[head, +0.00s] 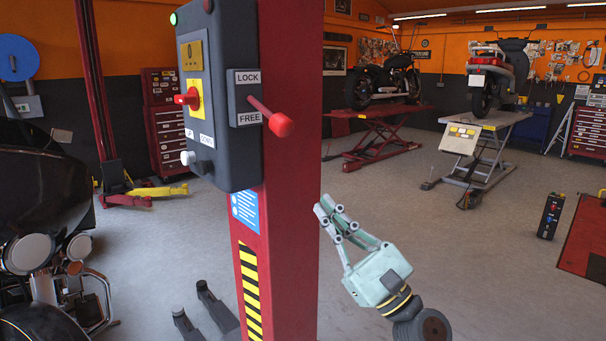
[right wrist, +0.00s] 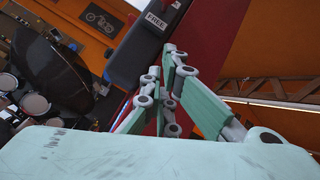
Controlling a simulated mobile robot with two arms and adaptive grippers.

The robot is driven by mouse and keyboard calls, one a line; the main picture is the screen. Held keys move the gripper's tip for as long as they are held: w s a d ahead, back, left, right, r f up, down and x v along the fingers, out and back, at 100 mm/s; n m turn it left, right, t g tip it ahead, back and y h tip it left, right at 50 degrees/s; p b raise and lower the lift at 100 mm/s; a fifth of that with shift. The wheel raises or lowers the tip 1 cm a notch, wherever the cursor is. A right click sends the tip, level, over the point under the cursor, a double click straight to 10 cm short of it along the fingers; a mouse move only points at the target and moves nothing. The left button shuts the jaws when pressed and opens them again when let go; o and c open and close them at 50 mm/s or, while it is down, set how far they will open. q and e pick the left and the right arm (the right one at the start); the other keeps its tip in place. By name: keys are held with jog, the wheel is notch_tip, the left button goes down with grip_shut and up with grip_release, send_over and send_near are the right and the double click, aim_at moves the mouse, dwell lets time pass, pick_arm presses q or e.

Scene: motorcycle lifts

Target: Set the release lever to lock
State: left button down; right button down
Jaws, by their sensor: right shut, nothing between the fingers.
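The release lever (head: 280,124) is a red rod with a rounded red knob on the side of a dark grey control box (head: 222,150). It slants down to the right from between a LOCK label (head: 247,77) above and a FREE label (head: 248,117) below, with its knob about level with FREE. My right gripper (head: 326,208), pale green, is below and right of the lever, apart from it, shut and empty. In the right wrist view its fingers (right wrist: 160,68) point toward the box, where the FREE label (right wrist: 157,20) shows. My left gripper is not in view.
The box is mounted on a red lift post (head: 290,200). It also carries a red rotary switch (head: 187,98) and buttons. A motorcycle (head: 35,240) stands at the left. Two raised lifts with vehicles are far back right. Open floor lies right of the post.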

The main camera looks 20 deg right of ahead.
jog(key=w+a+r+p, duration=0.4)
jog(key=r+p, duration=0.3)
jog(key=r, duration=0.2)
jog(key=shift+w+a, duration=0.3)
jog(key=shift+a, duration=0.1)
jog(key=shift+r+p, duration=0.1)
jog(key=shift+p, duration=0.2)
